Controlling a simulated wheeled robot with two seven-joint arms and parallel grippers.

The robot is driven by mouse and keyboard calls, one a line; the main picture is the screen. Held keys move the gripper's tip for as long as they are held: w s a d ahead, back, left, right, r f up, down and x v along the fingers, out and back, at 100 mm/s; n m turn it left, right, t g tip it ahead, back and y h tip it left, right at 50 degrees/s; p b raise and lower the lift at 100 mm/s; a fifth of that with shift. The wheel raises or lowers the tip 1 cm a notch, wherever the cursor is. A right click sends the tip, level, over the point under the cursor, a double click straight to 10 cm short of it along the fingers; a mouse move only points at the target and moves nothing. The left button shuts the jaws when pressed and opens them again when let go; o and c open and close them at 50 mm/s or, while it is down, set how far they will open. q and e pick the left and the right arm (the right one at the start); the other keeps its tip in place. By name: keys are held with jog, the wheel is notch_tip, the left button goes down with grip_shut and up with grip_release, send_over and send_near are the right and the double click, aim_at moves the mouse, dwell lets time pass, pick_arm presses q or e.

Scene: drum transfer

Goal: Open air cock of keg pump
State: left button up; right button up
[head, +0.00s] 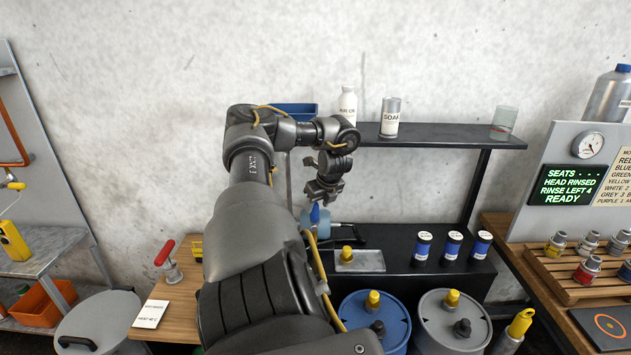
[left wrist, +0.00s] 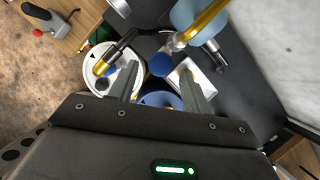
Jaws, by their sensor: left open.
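My left gripper (head: 322,198) is open and points down above the dark bench in the head view. A blue knob (head: 314,213) shows just below its fingers. In the left wrist view, the blue knob (left wrist: 161,65) appears between the two open fingers (left wrist: 159,72); I cannot tell if they touch it. A brass tube (left wrist: 204,22) and a light blue rounded body (left wrist: 186,12), seemingly parts of the pump, lie beside the knob. My forearm hides much of the pump in the head view. My right gripper is not in view.
A blue drum (head: 362,325) and a grey drum (head: 440,330) with yellow caps stand in front of the bench. Several blue-banded cans (head: 453,246) stand on the bench. A shelf (head: 440,135) with bottles is behind. A red-handled tool (head: 167,258) is on the wooden table.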

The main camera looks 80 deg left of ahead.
pick_arm(q)
jog(key=v, duration=0.6)
dwell(0.6)
